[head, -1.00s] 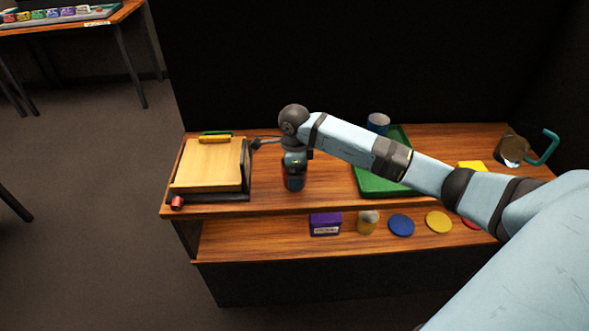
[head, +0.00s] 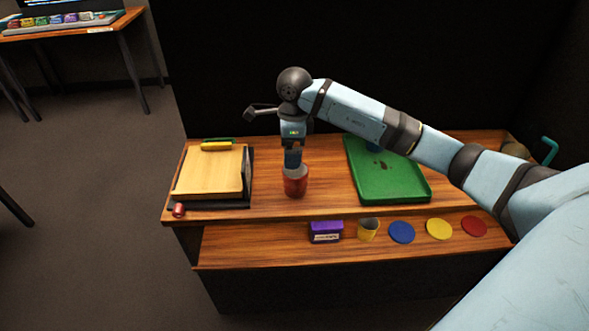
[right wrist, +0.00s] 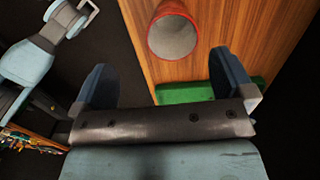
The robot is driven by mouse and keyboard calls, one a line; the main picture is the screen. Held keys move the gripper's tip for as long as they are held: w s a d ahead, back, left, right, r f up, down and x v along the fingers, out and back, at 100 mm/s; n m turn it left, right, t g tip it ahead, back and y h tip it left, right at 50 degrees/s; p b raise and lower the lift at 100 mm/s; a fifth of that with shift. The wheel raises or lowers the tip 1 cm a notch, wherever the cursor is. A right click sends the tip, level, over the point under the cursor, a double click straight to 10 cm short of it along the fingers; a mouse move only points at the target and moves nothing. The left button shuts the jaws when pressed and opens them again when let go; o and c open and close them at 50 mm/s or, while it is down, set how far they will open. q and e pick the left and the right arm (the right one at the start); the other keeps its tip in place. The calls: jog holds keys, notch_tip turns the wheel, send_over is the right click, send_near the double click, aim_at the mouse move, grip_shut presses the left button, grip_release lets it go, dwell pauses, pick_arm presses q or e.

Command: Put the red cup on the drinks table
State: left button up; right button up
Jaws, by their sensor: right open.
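The red cup (head: 296,184) stands upright on the wooden top of the counter, between a wooden board and a green tray. Its round open mouth shows in the right wrist view (right wrist: 172,34), with a pale inside. My right gripper (head: 292,162) points down right over the cup and overlaps its rim in the head view. In the right wrist view its two fingers (right wrist: 160,62) are spread and empty, with the cup beyond their tips. I cannot tell which surface is the drinks table.
A wooden board (head: 210,174) on a dark base lies left, with a small red object (head: 178,210) before it. The green tray (head: 392,186) lies right. The lower shelf holds a purple box (head: 326,232), a yellow cup (head: 368,230) and coloured discs. Another table (head: 85,27) stands far left.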

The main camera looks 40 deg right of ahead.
jog(key=s+a+f+y, duration=0.2)
jog(key=a+y, duration=0.1)
jog(key=a, duration=0.3)
jog(key=s+a+f+y, duration=0.2)
jog(key=a+f+y, duration=0.1)
jog(key=a, duration=0.2)
jog(key=s+a+r+m+t+y, duration=0.2)
jog(key=s+a+m+t+y, duration=0.2)
jog(key=a+m+y, duration=0.25)
jog(key=s+a+r+m+t+y, duration=0.1)
jog(key=s+a+m+t+y, duration=0.25)
jog(key=a+m+y, duration=0.35)
jog(key=s+d+f+m+t+h, duration=0.1)
jog(key=s+f+m+h, duration=0.3)
jog(key=m, duration=0.6)
jog(key=s+d+f+m+t+h, duration=0.1)
jog(key=s+d+f+m+h, duration=0.3)
jog(key=f+m+h, duration=0.3)
jog(key=s+d+f+m+t+h, duration=0.1)
jog(key=s+f+m+h, duration=0.5)
jog(key=m, duration=0.9)
notch_tip(320, 180, down, 3)
jog(key=shift+d+r, duration=0.15)
jog(key=shift+d, duration=0.55)
